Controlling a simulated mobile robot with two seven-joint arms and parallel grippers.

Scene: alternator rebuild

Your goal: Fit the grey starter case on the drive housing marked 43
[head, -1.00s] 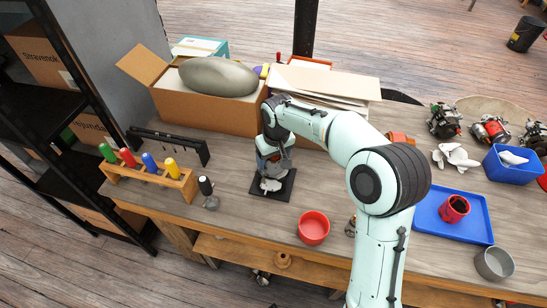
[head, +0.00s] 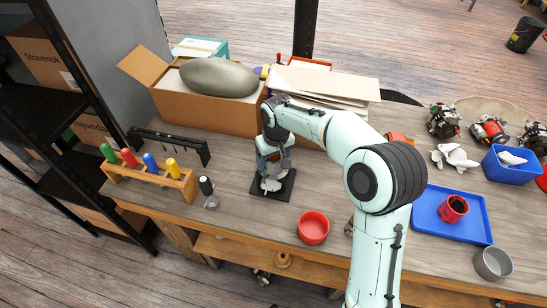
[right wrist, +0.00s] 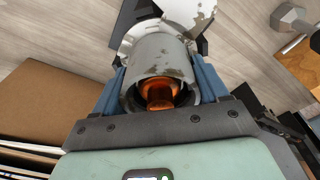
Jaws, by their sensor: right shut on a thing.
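My right gripper (head: 271,160) reaches down over a small black mat (head: 286,188) on the bench. In the right wrist view its blue fingers are shut on the grey starter case (right wrist: 160,52), a worn grey cylinder. A copper-coloured part (right wrist: 159,92) shows inside its open near end. The pale metal drive housing (head: 270,184) stands on the mat, just below the case. It also shows beyond the case in the right wrist view (right wrist: 128,42). The case lines up closely with the housing; I cannot tell whether it is fully seated. No number 43 is readable. My left gripper is out of view.
A cardboard box (head: 210,112) stands behind the mat. A wooden rack (head: 150,176) with coloured-handled tools is at left, with a black-handled tool (head: 207,190) nearer. A red bowl (head: 313,228) sits near the front edge. A blue tray (head: 428,222) is at right.

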